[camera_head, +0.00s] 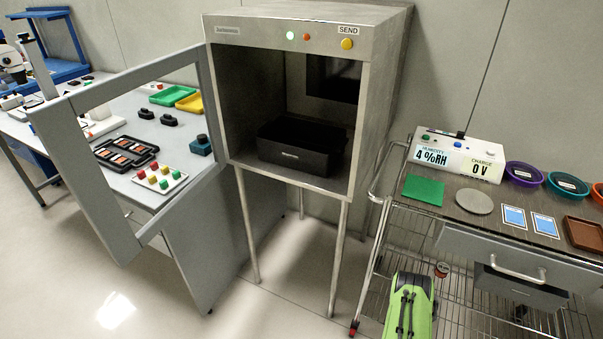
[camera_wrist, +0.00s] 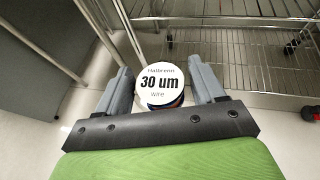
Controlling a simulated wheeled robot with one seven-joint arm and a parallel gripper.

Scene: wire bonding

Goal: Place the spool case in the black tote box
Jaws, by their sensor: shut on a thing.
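The spool case (camera_wrist: 159,78) is a short round case with a white lid label reading "Halbrenn 30 um wire". My gripper (camera_wrist: 164,88) is shut on it, with one grey finger at each side of the case in the wrist view. In the head view the small spool case (camera_head: 441,270) shows beside my green arm end, low in front of the wire cart. The black tote box (camera_head: 294,158) stands inside the open steel cabinet, left of and above my gripper. Its inner floor is dark and hard to see.
The steel cabinet (camera_head: 223,95) stands on thin legs, and its framed door (camera_head: 50,125) is swung open to the left. The wire cart (camera_head: 405,158) on the right carries a humidity meter, bowls and cards. Clear floor (camera_head: 300,265) lies between cabinet and cart.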

